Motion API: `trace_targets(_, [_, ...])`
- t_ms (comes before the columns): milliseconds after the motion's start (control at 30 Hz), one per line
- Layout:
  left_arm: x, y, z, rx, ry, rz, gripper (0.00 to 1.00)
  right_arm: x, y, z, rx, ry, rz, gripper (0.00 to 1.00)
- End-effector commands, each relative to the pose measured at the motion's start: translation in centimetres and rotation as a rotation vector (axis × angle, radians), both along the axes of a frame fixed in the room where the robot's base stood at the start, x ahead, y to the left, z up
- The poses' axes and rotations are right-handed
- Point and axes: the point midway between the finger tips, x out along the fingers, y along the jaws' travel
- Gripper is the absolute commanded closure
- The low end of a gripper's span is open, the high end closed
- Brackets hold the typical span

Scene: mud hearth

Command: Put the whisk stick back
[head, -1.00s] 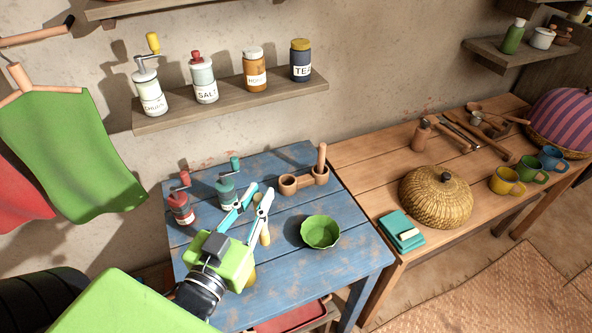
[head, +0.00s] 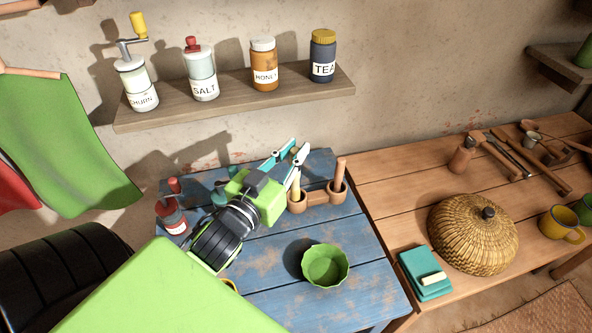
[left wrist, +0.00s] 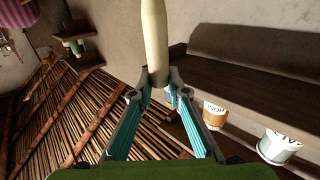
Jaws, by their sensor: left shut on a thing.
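My left gripper (head: 295,152) is shut on a pale wooden whisk stick (head: 297,190). In the left wrist view the stick (left wrist: 155,40) passes between the two fingertips. In the head view it hangs about upright, with its lower end at the left cup of the wooden two-cup holder (head: 316,197). I cannot tell whether the end is inside that cup or just above it. A darker wooden stick (head: 341,172) stands in the holder's right cup. My gripper and wrist hide part of the pale stick. My right gripper is not in view.
A green bowl (head: 325,266) stands on the blue table (head: 272,274) in front of the holder. A red grinder (head: 172,216) is left of my wrist, and a teal one (head: 220,195) is partly hidden. A shelf (head: 236,98) with jars is above. A woven dome (head: 472,235) is at right.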

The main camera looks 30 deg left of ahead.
Motion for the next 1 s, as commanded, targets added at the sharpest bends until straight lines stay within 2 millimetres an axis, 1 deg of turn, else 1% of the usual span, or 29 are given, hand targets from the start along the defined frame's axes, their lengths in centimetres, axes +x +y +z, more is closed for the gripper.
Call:
trace_targets(33, [0.8,0.5,-0.6,0.002,0.000,0.002,1.00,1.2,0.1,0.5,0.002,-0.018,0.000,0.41])
trace_targets(133, [2.0,1.2,-2.4,0.000,-0.001,0.001,1.00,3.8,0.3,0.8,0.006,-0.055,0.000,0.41])
trace_targets(200, [2.7,1.6,-3.4,0.000,-0.002,0.001,1.00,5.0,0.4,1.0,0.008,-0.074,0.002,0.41])
trace_targets(267, [3.2,1.9,-4.1,0.000,-0.003,0.000,1.00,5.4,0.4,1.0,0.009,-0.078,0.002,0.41])
trace_targets(367, [3.7,2.2,-4.8,0.000,-0.003,0.000,1.00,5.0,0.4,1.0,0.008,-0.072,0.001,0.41])
trace_targets(467, [4.0,2.4,-5.2,0.000,-0.003,0.000,1.00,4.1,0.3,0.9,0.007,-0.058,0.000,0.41])
trace_targets(533, [4.3,2.6,-6.0,-0.001,-0.001,0.000,1.00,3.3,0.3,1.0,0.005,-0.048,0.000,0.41])
trace_targets(600, [4.2,2.5,-7.2,-0.003,0.001,0.001,1.00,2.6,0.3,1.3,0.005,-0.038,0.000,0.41])
trace_targets(667, [4.2,2.5,-7.9,-0.003,0.000,0.001,1.00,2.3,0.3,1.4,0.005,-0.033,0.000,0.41])
trace_targets(800, [4.2,2.5,-8.7,-0.001,-0.002,-0.001,1.00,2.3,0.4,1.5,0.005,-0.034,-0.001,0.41])
trace_targets(1000, [4.2,2.5,-8.7,0.000,-0.003,-0.002,1.00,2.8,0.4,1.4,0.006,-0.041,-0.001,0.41])
